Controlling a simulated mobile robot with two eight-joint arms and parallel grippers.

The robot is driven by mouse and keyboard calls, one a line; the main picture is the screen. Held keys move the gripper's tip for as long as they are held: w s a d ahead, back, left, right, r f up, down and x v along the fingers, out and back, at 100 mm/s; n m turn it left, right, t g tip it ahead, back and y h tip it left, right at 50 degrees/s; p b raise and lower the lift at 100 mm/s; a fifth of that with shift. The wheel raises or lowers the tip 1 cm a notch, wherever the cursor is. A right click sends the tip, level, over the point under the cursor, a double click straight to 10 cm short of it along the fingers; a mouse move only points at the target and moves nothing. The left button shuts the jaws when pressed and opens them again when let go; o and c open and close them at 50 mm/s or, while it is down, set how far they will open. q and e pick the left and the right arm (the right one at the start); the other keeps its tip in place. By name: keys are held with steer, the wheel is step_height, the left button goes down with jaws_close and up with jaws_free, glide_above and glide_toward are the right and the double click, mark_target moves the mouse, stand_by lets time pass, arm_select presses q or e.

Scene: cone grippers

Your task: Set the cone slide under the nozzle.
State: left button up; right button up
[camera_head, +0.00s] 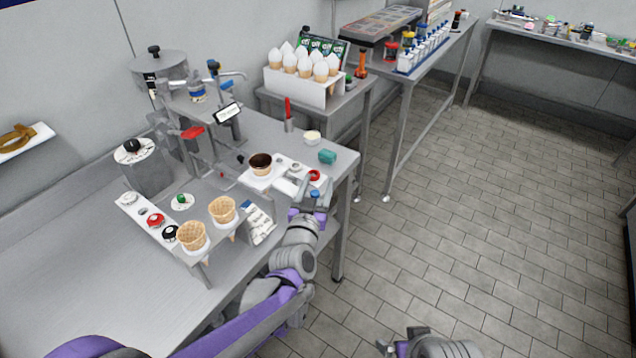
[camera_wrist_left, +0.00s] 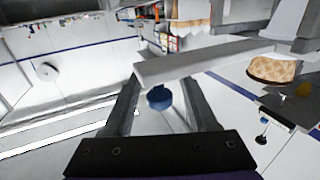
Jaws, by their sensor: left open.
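The cone slide (camera_head: 262,178) is a pale flat holder at the table's right side, with a dark-topped cone (camera_head: 261,163) in it. In the left wrist view it is a light bar (camera_wrist_left: 215,60) crossing just beyond my fingers, with a waffle cone (camera_wrist_left: 275,70) at its right end. My left gripper (camera_head: 312,192) is open beside the slide's near right end, close to a red ring (camera_head: 314,175). In the wrist view, a blue round piece (camera_wrist_left: 159,98) shows between the fingers. The dispenser with a red lever (camera_head: 192,132) stands behind; its nozzle is hard to make out.
Part of my right arm shows at the bottom edge. Floor to the right is clear.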

arm_select(q)
steer(key=shift+w, duration=0.1)
jaws_close()
stand_by(0.3)
stand_by(1.1)
